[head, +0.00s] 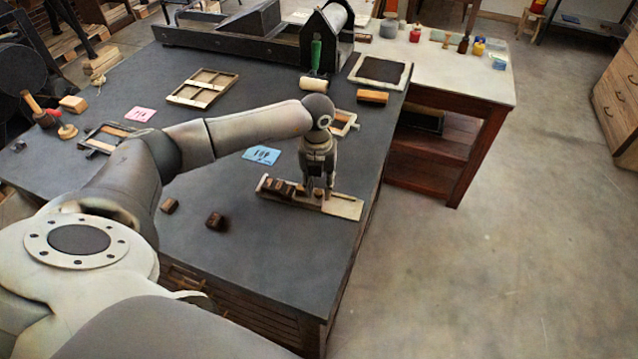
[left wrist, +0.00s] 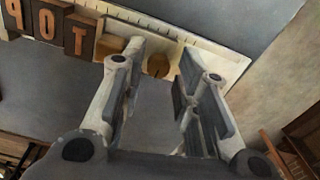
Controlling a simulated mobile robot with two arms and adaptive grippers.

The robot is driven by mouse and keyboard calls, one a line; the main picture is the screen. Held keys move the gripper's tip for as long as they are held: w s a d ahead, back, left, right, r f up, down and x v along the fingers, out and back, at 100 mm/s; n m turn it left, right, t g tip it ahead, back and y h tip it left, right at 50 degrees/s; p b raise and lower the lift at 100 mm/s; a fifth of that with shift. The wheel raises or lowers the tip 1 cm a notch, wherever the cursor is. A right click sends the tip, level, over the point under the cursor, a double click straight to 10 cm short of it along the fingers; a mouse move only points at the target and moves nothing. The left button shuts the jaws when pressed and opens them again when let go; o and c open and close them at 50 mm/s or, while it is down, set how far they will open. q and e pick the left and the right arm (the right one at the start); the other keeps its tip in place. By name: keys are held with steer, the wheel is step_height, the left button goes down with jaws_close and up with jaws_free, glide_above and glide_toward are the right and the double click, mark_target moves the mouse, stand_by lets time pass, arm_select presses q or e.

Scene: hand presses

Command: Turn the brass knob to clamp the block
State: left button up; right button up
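A pale composing stick (head: 345,207) lies near the right edge of the dark table, and its ruled edge crosses the top of the left wrist view (left wrist: 222,57). Dark type blocks (head: 276,187) stand in its left part; in the left wrist view the blocks (left wrist: 80,38) bear orange letters. A round brass knob (left wrist: 158,66) sits on the stick beside the blocks. My left gripper (head: 318,192) points down over the stick. Its fingers (left wrist: 160,82) are open, one on each side of the knob, with gaps visible. Contact cannot be seen. My right gripper is not in view.
Two loose dark blocks (head: 215,221) (head: 170,206) and a blue card (head: 261,155) lie left of the stick. A wooden frame (head: 203,87) and a press (head: 270,40) are farther back. The table top in front of the stick is clear.

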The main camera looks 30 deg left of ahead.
arm_select(q)
steer(key=shift+s+f, duration=0.1)
steer(key=shift+f, duration=0.4)
jaws_close()
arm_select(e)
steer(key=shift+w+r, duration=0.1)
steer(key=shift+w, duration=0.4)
